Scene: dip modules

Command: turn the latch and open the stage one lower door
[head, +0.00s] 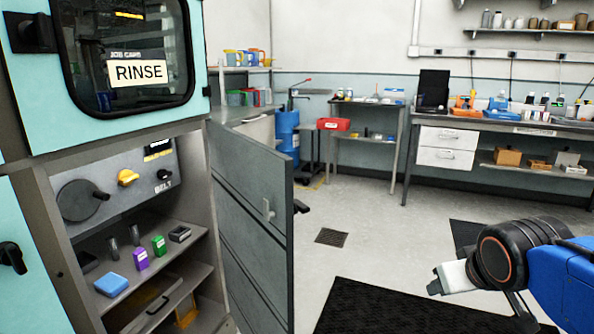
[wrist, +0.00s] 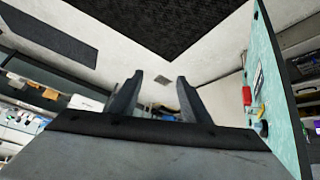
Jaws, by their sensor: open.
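The lower door (head: 250,240) is a grey panel in the head view. It stands swung out to the right of the cabinet's lower compartment, which is exposed. My gripper (head: 436,287) is at the lower right in the head view, well apart from the door and over the floor. In the wrist view my gripper (wrist: 160,88) shows two dark fingers spread apart with nothing between them.
The compartment holds a crank wheel (head: 84,200), a yellow knob (head: 128,177), a blue block (head: 111,284) and small bottles. The teal upper door (head: 110,125) with a RINSE card is shut. A dark mat (head: 385,310) lies on the floor. Benches line the back wall.

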